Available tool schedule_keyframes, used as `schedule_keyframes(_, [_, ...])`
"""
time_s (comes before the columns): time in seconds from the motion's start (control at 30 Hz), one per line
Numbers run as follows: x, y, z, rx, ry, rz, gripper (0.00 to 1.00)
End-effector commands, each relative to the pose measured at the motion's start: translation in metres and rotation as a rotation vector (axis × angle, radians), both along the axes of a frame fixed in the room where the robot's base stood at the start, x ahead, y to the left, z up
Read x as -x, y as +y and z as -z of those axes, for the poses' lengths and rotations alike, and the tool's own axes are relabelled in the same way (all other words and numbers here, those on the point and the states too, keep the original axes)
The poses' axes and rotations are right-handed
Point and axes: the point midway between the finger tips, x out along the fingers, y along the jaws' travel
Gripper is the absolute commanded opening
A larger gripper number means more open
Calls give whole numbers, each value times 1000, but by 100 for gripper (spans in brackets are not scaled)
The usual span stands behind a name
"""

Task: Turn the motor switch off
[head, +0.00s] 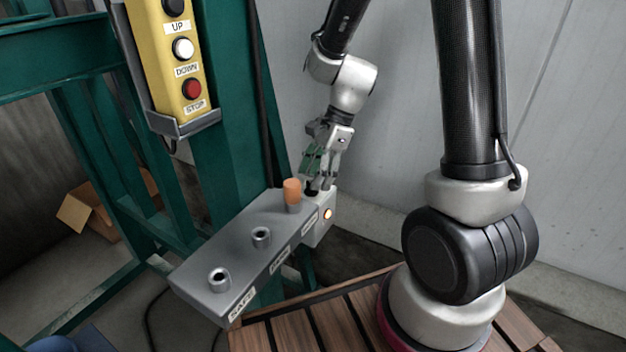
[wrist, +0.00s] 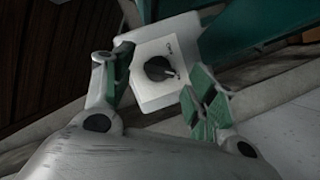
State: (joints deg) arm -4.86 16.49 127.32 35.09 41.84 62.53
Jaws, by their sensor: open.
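The motor switch (wrist: 160,69) is a black rotary knob on a pale square box (wrist: 150,97), seen in the wrist view between my fingers. Small lettering beside the knob is too small to read. My gripper (head: 318,186) is just above the box, pointing down. In the wrist view my gripper (wrist: 160,92) is open, with one green-padded finger on each side of the knob. I cannot tell whether the fingers touch it.
The grey shelf (head: 215,256) has two empty round holders and an orange-topped peg (head: 292,192) close to my gripper. A yellow control box (head: 170,60) with buttons hangs on the green frame (head: 228,110).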

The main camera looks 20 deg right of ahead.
Motion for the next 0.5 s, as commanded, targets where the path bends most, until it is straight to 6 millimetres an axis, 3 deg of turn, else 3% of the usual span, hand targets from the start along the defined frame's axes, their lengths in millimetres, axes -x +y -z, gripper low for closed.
schedule_keyframes(0.2, [0,7,18,1,-2,-1,57])
schedule_keyframes(0.47, [0,8,19,1,-2,-1,57])
schedule_keyframes(0.5, [0,8,19,1,-2,-1,50])
